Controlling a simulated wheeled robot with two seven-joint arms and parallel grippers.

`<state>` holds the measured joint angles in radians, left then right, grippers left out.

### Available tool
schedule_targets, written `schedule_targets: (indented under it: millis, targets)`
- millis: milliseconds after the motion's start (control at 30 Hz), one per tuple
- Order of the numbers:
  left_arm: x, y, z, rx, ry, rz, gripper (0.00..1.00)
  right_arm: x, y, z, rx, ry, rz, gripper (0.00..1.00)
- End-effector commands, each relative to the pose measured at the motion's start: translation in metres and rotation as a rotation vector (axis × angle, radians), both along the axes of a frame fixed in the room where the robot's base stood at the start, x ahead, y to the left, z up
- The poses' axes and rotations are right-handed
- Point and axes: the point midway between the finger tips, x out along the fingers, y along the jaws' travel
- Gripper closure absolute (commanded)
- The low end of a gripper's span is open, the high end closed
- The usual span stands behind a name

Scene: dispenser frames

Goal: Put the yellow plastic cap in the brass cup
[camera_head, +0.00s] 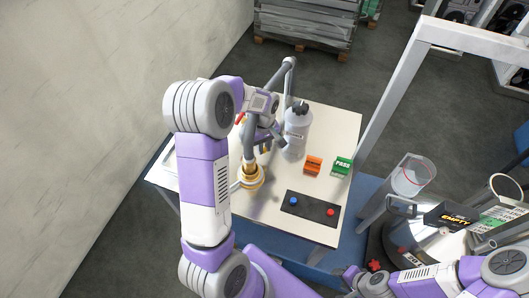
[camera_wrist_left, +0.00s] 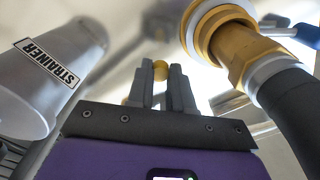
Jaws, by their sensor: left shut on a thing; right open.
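My left gripper (camera_head: 266,142) is over the cream table, between the grey pipe stand and the grey bottle. In the left wrist view its fingers (camera_wrist_left: 165,75) are shut on a small round yellow thing (camera_wrist_left: 160,70), which looks like the yellow plastic cap. The fingers hide most of it. In the head view I cannot make out the cap. I cannot clearly identify the brass cup. A brass-coloured fitting (camera_head: 250,178) stands at the foot of the pipe, and a brass fitting (camera_wrist_left: 235,45) on a dark hose shows beside the fingers. My right gripper (camera_head: 350,275) is open at the lower edge.
The grey bottle (camera_head: 297,135) stands close right of my left gripper; a cylinder labelled STRAINER (camera_wrist_left: 45,75) shows in the wrist view. Orange (camera_head: 313,165) and green PASS (camera_head: 342,165) blocks and a black button panel (camera_head: 311,208) sit on the table (camera_head: 325,120). A clear container (camera_head: 408,176) is at right.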

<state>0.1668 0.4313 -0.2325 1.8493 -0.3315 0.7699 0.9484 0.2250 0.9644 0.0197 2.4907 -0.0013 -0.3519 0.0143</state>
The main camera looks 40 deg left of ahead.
Motion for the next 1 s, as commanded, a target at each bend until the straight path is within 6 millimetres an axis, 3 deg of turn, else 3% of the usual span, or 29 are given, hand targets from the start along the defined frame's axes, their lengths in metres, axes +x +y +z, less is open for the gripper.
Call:
schedule_targets:
  millis: [433, 833, 867, 1000]
  targets:
    - [0.0, 0.0, -0.05, 0.0, 0.001, -0.001, 1.0, 0.0, 0.0, -0.008, 0.0, 0.0, 0.0, 0.54]
    - [0.0, 0.0, -0.056, 0.0, -0.001, -0.001, 1.0, 0.0, 0.0, -0.011, 0.0, 0.0, 0.0, 0.54]
    - [0.0, 0.0, -0.056, 0.0, -0.001, -0.001, 0.76, 0.0, 0.0, -0.011, 0.0, 0.0, 0.0, 0.54]
    - [0.0, 0.0, -0.055, 0.0, -0.001, -0.001, 0.55, 0.0, 0.0, -0.01, 0.0, 0.0, 0.0, 0.54]
